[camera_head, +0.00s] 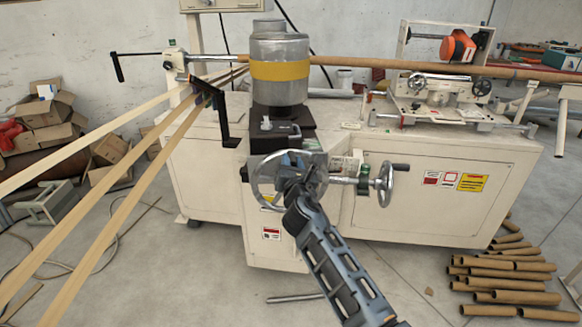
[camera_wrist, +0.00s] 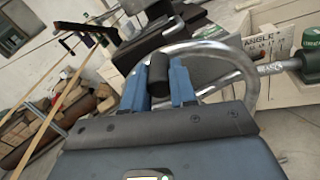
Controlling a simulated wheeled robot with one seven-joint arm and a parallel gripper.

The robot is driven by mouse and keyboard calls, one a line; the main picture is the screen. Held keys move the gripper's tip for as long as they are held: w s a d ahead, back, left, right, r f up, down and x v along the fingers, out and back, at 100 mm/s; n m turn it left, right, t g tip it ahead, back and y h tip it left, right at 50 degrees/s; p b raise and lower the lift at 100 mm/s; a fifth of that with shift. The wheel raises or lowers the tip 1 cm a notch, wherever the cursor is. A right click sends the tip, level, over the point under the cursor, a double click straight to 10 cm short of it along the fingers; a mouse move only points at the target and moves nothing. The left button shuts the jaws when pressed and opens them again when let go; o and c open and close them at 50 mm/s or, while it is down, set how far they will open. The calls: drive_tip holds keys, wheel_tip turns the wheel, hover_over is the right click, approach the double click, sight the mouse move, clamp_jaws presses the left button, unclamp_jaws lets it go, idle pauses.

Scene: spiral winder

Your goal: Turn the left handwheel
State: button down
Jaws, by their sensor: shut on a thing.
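The left handwheel (camera_head: 254,184) is a silver metal ring on the front of the white machine, below the motor. My gripper (camera_head: 294,168) reaches up to it from the front and covers part of the wheel. In the wrist view, the wheel's curved rim (camera_wrist: 224,48) arches behind the blue fingers of my gripper (camera_wrist: 160,88). The fingers are shut on the wheel's black handle (camera_wrist: 158,70), which stands between them. The wheel's hub is largely hidden by my gripper and arm in the head view.
A second, smaller handwheel (camera_head: 385,184) is close on the right, on a horizontal shaft. A black crank (camera_head: 225,125) hangs at the upper left, near stretched paper strips (camera_head: 120,205). Cardboard tubes (camera_head: 505,275) lie on the floor at right.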

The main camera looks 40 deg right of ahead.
drive_tip(key=shift+s+d, duration=0.1)
drive_tip(key=c, duration=0.9)
unclamp_jaws()
drive_tip(key=v, duration=0.7)
drive_tip(key=shift+s+a, duration=0.25)
drive_tip(key=shift+s, duration=0.05)
